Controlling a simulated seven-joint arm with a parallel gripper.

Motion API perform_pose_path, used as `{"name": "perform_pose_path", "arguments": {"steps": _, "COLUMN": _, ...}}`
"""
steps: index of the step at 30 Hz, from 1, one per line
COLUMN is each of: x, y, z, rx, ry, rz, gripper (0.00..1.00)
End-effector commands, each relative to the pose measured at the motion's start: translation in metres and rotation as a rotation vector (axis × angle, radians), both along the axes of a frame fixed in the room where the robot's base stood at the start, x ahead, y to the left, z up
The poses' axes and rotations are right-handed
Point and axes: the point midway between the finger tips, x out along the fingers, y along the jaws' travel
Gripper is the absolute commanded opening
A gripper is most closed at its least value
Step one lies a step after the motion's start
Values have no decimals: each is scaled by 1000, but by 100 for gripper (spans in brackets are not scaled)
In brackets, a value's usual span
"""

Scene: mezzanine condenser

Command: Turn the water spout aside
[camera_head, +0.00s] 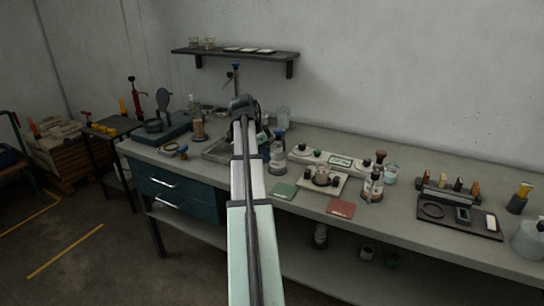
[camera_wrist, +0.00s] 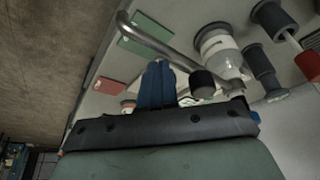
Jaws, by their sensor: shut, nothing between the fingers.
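The water spout (camera_wrist: 160,38) is a grey curved metal pipe. In the wrist view it runs slantwise from the upper left down to the right, past the fingertips. My gripper (camera_wrist: 157,68) has blue fingers, pressed together and empty. They lie close beside the spout; I cannot tell whether they touch it. In the head view the fingers are hidden behind the dark wrist.
A grey sink tray (camera_head: 217,151) lies left of my arm. A capped bottle (camera_head: 278,150) stands close on its right. A green mat (camera_head: 283,191), a red mat (camera_head: 341,208) and several jars fill the bench middle. A wall shelf (camera_head: 235,54) hangs above.

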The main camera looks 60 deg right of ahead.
Motion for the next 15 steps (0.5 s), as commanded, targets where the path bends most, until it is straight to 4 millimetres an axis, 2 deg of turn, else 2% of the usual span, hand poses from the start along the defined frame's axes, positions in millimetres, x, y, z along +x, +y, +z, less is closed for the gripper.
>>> {"name": "perform_pose_path", "arguments": {"steps": 15, "x": 14, "y": 1, "z": 0, "rx": 1, "ry": -6, "rz": 5, "gripper": 0}}
